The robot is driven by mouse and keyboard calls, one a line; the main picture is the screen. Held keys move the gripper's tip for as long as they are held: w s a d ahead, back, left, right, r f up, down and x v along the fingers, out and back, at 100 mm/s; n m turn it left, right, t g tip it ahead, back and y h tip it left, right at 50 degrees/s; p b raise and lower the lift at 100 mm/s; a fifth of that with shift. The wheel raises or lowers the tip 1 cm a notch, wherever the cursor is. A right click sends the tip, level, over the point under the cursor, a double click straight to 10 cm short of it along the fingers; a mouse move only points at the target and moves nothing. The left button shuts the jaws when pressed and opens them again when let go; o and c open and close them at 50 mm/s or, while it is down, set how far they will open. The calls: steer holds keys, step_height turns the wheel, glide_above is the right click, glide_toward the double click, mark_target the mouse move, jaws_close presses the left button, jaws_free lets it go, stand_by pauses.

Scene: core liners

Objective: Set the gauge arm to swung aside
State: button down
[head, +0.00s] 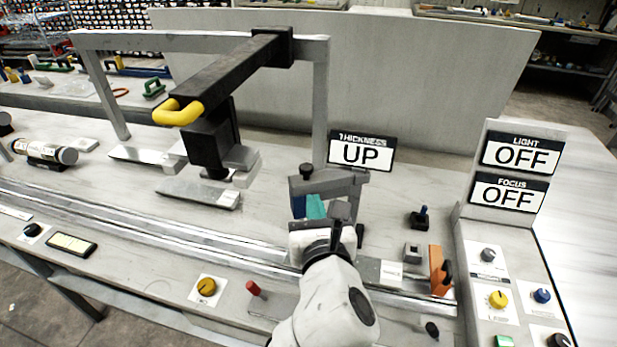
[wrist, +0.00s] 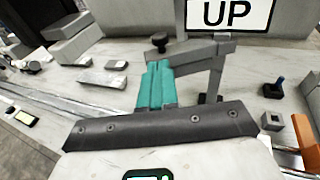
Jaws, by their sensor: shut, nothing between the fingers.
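A grey arm with a black knob, which looks like the gauge arm (head: 335,180), stands on a post below a sign (head: 361,153) reading THICKNESS UP. It also shows in the wrist view (wrist: 203,50), where it reaches left from its post and the knob sits at its left end. My gripper (head: 314,199) is shut and empty, its teal fingers close together just in front of the arm's knob end. In the wrist view the fingertips (wrist: 159,66) show just below the knob; I cannot tell whether they touch the arm.
A grey gantry (head: 321,95) carries a black beam with a yellow handle (head: 178,112) at left. Metal rails (head: 150,232) run along the bench. An orange bracket (head: 439,270) stands right of my gripper. A control panel (head: 472,238) with LIGHT OFF and FOCUS OFF signs is farther right.

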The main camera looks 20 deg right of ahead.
glide_toward(301, 166)
steer(key=w, duration=0.1)
steer(key=w+d+f, duration=0.1)
steer(key=w, duration=0.1)
steer(key=w+d, duration=0.1)
steer(key=shift+w+d+f+p, duration=0.25)
steer(key=shift+p, duration=0.05)
steer(key=shift+w+a+m+h, duration=0.2)
steer(key=shift+w+m+h, duration=0.4)
steer(key=shift+w+h, duration=0.2)
steer(key=w+m+g+h, duration=0.1)
steer(key=w+m+h, duration=0.1)
steer(key=shift+w+g+h+b, duration=0.2)
steer(key=shift+g+h+b, duration=0.1)
steer(key=shift+g+b, duration=0.1)
steer(key=shift+w+d+p, duration=0.15)
steer(key=shift+w+p, duration=0.2)
steer(key=shift+w, duration=0.5)
steer(key=shift+w+d+p, duration=0.15)
steer(key=shift+w+p, duration=0.2)
steer(key=shift+w, duration=0.5)
steer(key=shift+r, duration=0.1)
